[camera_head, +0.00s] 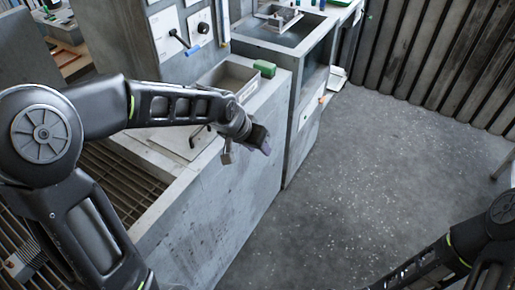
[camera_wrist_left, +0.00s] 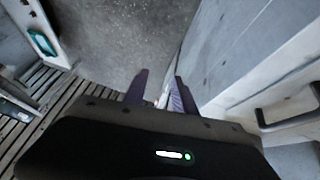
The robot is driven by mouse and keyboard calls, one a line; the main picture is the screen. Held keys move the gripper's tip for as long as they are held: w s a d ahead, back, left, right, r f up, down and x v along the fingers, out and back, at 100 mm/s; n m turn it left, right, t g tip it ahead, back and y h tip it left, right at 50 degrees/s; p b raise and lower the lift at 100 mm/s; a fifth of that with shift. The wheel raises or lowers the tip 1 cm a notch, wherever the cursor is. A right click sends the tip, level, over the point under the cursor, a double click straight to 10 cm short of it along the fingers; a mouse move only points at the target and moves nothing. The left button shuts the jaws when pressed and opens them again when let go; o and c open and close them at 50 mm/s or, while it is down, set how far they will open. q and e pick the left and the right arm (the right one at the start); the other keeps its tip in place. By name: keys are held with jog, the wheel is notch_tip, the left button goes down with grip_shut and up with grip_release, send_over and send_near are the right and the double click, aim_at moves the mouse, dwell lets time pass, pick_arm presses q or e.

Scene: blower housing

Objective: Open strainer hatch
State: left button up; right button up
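A pale flat hatch plate (camera_head: 176,141) lies in the concrete bench top, partly hidden behind my left arm. A dark bar handle (camera_head: 197,134) shows on it. In the left wrist view, a dark bent handle (camera_wrist_left: 262,117) stands on a pale panel at the right edge, apart from the fingers. My left gripper (camera_head: 245,150) is past the front edge of the bench, to the right of the hatch, pointing down over the bench's side. Its purple fingers (camera_wrist_left: 160,90) are apart with nothing seen between them. My right gripper is out of view; only the right arm shows.
A green block (camera_head: 264,68) sits on the rim by a rectangular basin (camera_head: 228,76) behind the hatch. A panel with a lever and a dial (camera_head: 198,28) stands beyond. A slatted grating (camera_head: 118,180) lies at left. The floor (camera_head: 340,190) at right is clear.

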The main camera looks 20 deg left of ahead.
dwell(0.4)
pick_arm(q)
jog(key=s+d+f+n+h, duration=0.15)
jog(key=d+f, duration=0.25)
jog(key=f, duration=0.4)
jog(key=s+d+f+n, duration=0.1)
jog(key=s+d+f, duration=0.25)
jog(key=f, duration=0.55)
jog(key=s+d+f+g, duration=0.2)
jog(key=s+f, duration=0.4)
jog(key=s, duration=0.4)
jog(key=s+d+f+g, duration=0.2)
jog(key=s+d+f, duration=0.2)
jog(key=s+f, duration=0.3)
jog(key=s, duration=0.2)
jog(key=shift+s+d+f+g, duration=0.2)
jog(key=shift+s+g, duration=0.15)
jog(key=shift+g, duration=0.05)
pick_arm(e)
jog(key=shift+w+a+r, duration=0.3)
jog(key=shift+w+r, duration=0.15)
pick_arm(q)
jog(key=shift+n+h, duration=0.25)
